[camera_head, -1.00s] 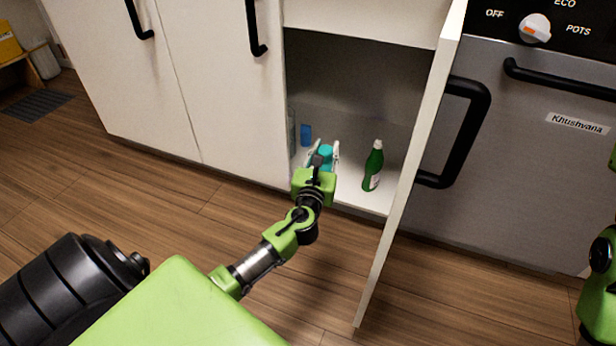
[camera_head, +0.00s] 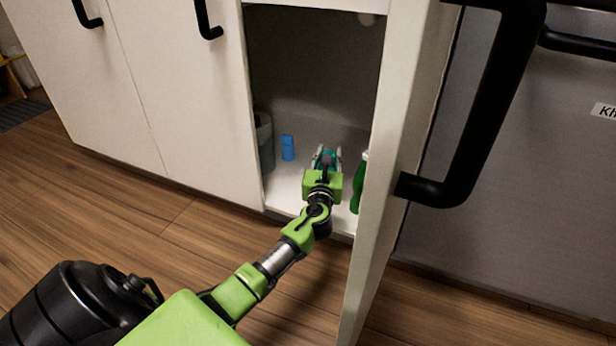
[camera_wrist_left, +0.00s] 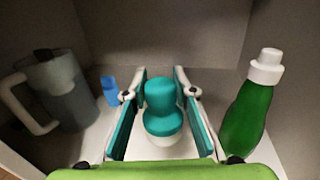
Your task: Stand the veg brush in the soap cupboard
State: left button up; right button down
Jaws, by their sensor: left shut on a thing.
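The veg brush (camera_wrist_left: 162,105), teal with a rounded knob and a whitish lower part, is between the fingers of my left gripper (camera_head: 326,154) inside the open soap cupboard (camera_head: 282,188). My left gripper is shut on it. In the head view only a little teal of the brush shows between the fingers. The brush looks roughly upright in the left wrist view, but I cannot tell whether its base touches the cupboard floor. My right gripper is out of view.
A green bottle with a white cap (camera_wrist_left: 247,112) stands close right of my left gripper. A blue item (camera_head: 288,147) and a grey jug with a white handle (camera_wrist_left: 66,92) stand to the left. The open door (camera_head: 378,190) bounds the right side.

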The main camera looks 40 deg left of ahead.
pick_arm(q)
notch_tip(320, 180, down, 10)
jog(key=b, duration=0.8)
jog(key=shift+s+b, duration=0.1)
jog(key=shift+b, duration=0.2)
jog(key=shift+r, duration=0.2)
jog(key=o, duration=1.1)
jog(key=shift+f, duration=0.1)
